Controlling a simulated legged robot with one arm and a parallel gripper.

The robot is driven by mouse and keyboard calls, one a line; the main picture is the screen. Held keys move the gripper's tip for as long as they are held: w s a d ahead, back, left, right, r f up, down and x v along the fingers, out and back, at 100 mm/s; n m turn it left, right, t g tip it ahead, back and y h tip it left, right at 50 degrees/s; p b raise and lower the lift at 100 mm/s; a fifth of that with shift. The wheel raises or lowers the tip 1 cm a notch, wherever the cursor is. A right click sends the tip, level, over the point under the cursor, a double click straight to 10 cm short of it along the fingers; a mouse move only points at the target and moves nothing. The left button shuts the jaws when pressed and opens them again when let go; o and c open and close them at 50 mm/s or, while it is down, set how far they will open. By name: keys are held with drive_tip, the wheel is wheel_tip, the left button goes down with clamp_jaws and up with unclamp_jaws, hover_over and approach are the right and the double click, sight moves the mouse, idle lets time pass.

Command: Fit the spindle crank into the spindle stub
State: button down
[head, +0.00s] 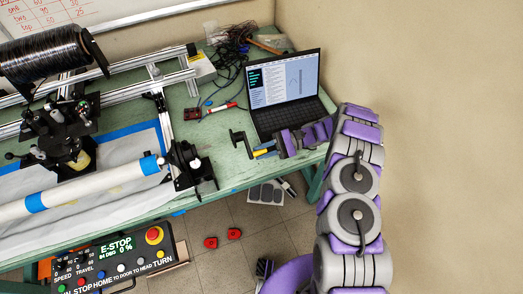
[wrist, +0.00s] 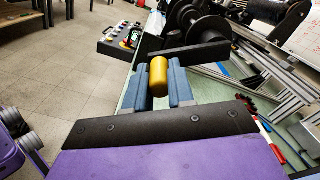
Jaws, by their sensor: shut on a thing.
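The spindle crank is a black arm (head: 241,144) with a yellow handle (wrist: 158,76). My gripper (head: 265,152) is shut on the yellow handle, held between two blue fingers in the wrist view (wrist: 159,84). The crank's black arm (wrist: 190,55) reaches across beyond the fingertips. In the head view the crank is above the green table, in front of the laptop. The spindle stub (head: 195,163) appears as a small pale end at the black bracket, right of the white tube. The crank is apart from it, to its upper right. I cannot make out the stub in the wrist view.
A laptop (head: 286,88) stands open close behind my gripper. Cables, a red marker (head: 221,109) and small tools lie on the green table (head: 215,130). The control box (head: 125,258) is at the front left. A carbon spool (head: 43,54) sits on the winder.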

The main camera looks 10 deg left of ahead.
sight(252, 155)
drive_tip(key=shift+d, duration=0.25)
drive_tip(key=x, duration=0.4)
drive_tip(key=shift+w+a+b, duration=0.25)
drive_tip(key=shift+b, duration=0.15)
drive_tip(key=shift+s+a, duration=0.55)
drive_tip(key=shift+s, duration=0.1)
drive_tip(key=shift+b+x, duration=0.45)
drive_tip(key=shift+x, duration=0.5)
drive_tip(key=shift+r, duration=0.1)
idle(0.4)
drive_tip(key=shift+b+x, duration=1)
drive_tip(key=shift+x, duration=0.75)
idle(3.1)
